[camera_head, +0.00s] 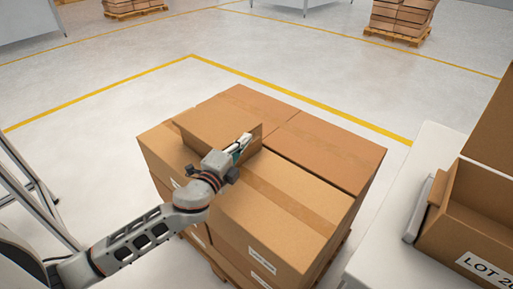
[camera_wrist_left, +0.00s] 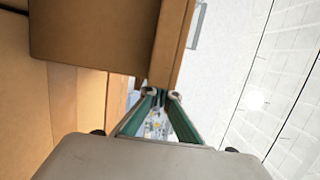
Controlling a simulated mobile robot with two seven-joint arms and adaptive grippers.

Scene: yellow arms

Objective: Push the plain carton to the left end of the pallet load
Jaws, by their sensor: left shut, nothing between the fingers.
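The plain carton (camera_head: 213,122) is a small brown box lying on top of the pallet load (camera_head: 325,152), toward its left and far part. My left gripper (camera_head: 243,143) is shut and empty, with its fingertips by the carton's right end. In the left wrist view the carton (camera_wrist_left: 95,40) fills the upper left, and the left gripper's fingertips (camera_wrist_left: 161,94) are right at its edge. I cannot tell whether they touch it. The forearm and wrist hide part of the load's near left side. My right gripper is not in view.
A white table (camera_head: 400,190) at the right holds an open carton (camera_head: 462,225) labelled "LOT 20…". Yellow floor lines (camera_head: 100,90) run behind the load. More loaded pallets (camera_head: 402,17) stand far back. The load's right and near top surfaces are bare.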

